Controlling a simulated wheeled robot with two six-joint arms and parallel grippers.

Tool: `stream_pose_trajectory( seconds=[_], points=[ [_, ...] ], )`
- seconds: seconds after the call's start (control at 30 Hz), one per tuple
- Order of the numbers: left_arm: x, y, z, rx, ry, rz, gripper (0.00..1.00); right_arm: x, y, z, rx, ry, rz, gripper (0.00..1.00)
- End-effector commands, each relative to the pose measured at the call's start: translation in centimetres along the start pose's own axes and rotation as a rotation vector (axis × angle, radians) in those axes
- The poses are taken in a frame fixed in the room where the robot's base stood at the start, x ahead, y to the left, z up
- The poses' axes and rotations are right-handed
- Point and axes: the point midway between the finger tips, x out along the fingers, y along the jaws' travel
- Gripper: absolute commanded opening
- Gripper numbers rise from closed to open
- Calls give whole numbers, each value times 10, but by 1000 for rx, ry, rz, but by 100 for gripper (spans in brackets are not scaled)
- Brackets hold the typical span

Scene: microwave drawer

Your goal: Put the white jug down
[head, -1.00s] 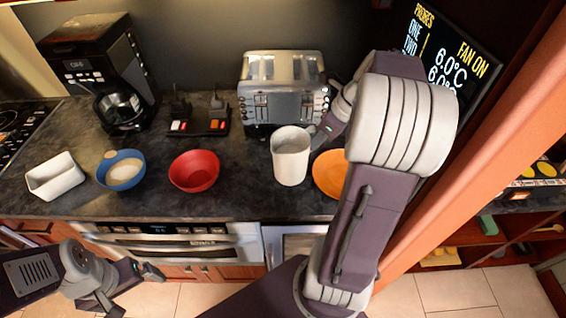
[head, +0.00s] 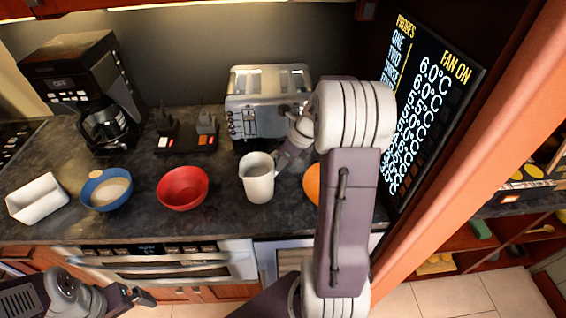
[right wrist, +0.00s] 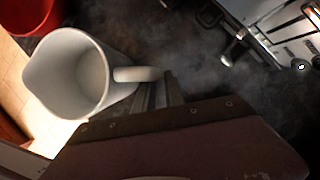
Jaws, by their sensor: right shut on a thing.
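The white jug (head: 257,178) is upright at the right part of the dark counter (head: 232,212), between the red bowl and the orange plate, in front of the toaster. My right gripper (head: 279,169) is at the jug's right side. In the right wrist view the jug (right wrist: 70,75) is seen from above, empty, and the gripper's fingers (right wrist: 158,92) are shut on its handle (right wrist: 137,74). I cannot tell whether the jug's base touches the counter. My left gripper (head: 145,297) is low at the left, in front of the oven, apart from everything; its jaws are unclear.
The red bowl (head: 183,188) is close left of the jug. A blue bowl (head: 106,188) and white dish (head: 37,199) stand further left. The toaster (head: 268,103) is behind. An orange plate (head: 312,184) is mostly hidden by my right arm. Bare counter lies before the jug.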

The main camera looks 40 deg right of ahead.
Motion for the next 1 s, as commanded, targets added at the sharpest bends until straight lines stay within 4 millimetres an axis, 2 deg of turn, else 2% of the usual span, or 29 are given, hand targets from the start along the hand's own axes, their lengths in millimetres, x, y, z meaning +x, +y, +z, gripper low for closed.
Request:
stream_pose_trajectory(
  seconds=[0.13, 0.17, 0.23, 0.57, 0.67, 0.9, 1.0],
  points=[
    [1, 0, 0, 0, 0, 0, 100, 2, 0, -1, 0, -1, 0, 0],
    [1, 0, 0, 0, 0, 0, 100, 3, 0, -1, 0, 0, 0, 17],
    [1, 0, 0, 0, 0, 0, 100, 2, 0, -1, 0, 0, 0, 36],
    [0, 0, 0, 0, 0, 0, 100, 0, 0, 0, 0, -1, -1, 36],
    [-4, 0, 0, 0, 0, 0, 100, -15, -1, 2, 1, -3, -3, 36],
    [-16, 0, -2, 0, 0, 0, 100, -78, -2, 2, 1, -4, -6, 36],
    [-18, 0, -2, 0, 0, 0, 100, -99, -1, 1, 1, -2, -5, 36]
  ],
)
